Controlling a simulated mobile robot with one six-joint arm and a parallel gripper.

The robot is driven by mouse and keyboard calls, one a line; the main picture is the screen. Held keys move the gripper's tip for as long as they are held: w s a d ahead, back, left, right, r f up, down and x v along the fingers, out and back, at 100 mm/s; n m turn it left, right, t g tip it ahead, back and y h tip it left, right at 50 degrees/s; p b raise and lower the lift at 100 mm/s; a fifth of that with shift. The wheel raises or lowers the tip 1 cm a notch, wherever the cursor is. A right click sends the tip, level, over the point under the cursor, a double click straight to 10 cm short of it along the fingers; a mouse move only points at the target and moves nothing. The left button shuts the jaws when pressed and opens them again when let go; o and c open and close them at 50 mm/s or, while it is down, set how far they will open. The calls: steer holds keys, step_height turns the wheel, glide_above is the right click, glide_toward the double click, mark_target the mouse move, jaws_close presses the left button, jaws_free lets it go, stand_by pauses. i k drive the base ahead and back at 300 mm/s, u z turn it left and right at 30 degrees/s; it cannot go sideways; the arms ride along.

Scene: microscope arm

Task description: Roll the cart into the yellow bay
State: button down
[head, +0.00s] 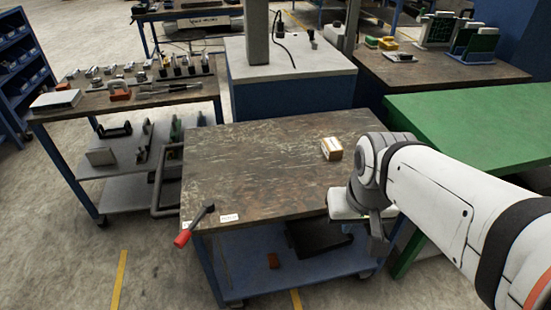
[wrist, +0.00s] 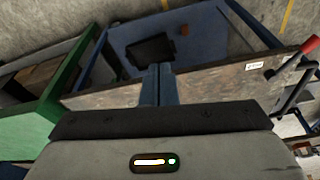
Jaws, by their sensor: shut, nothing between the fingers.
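A wheeled cart (head: 260,180) with a worn brown top and a blue lower shelf stands in the middle of the head view. A lever with a red grip (head: 183,238) sticks out at its front left corner. In the wrist view the cart's top edge (wrist: 215,82) and red grip (wrist: 310,45) also show. Yellow floor lines (head: 118,280) lie left of and below the cart; the whole bay is not visible. My gripper (head: 378,250) is shut and empty, pointing down by the cart's front right side. Its closed fingers show in the wrist view (wrist: 158,82). I cannot tell whether they touch the cart.
A small box (head: 331,149) lies on the cart top. Floor (head: 60,270) is clear at front left.

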mark_target(259, 176)
steer(key=z, duration=1.5)
steer(key=k, duration=1.1)
steer(key=u, duration=1.35)
steer(key=i, duration=1)
steer(key=u, duration=0.05)
